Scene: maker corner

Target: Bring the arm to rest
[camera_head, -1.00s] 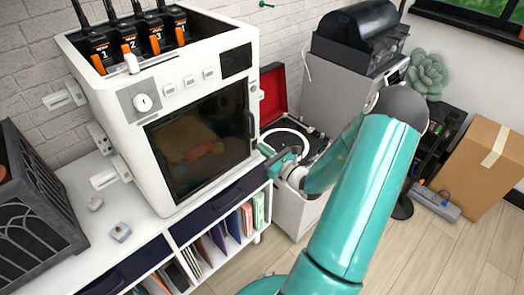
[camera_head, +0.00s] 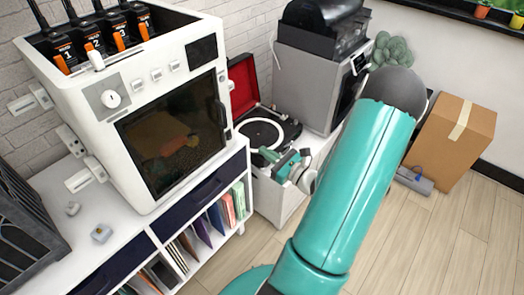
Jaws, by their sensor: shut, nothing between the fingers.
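My arm's teal upper link rises from the bottom of the view to its dark rounded joint at the upper right. My gripper (camera_head: 270,154) is small and partly seen beyond the link, in front of the record player (camera_head: 290,124) in the picture. It is shut with nothing in it. Most of my forearm is hidden behind the upper link. I cannot tell how far the gripper is from the record player.
A white machine (camera_head: 180,50) with a dark window stands on the white cabinet (camera_head: 120,243) at left. A grey cabinet (camera_head: 305,85) with a black machine stands behind. A cardboard box (camera_head: 450,140) and power strip (camera_head: 413,181) are on the floor at right. Wooden floor (camera_head: 420,250) is clear in front.

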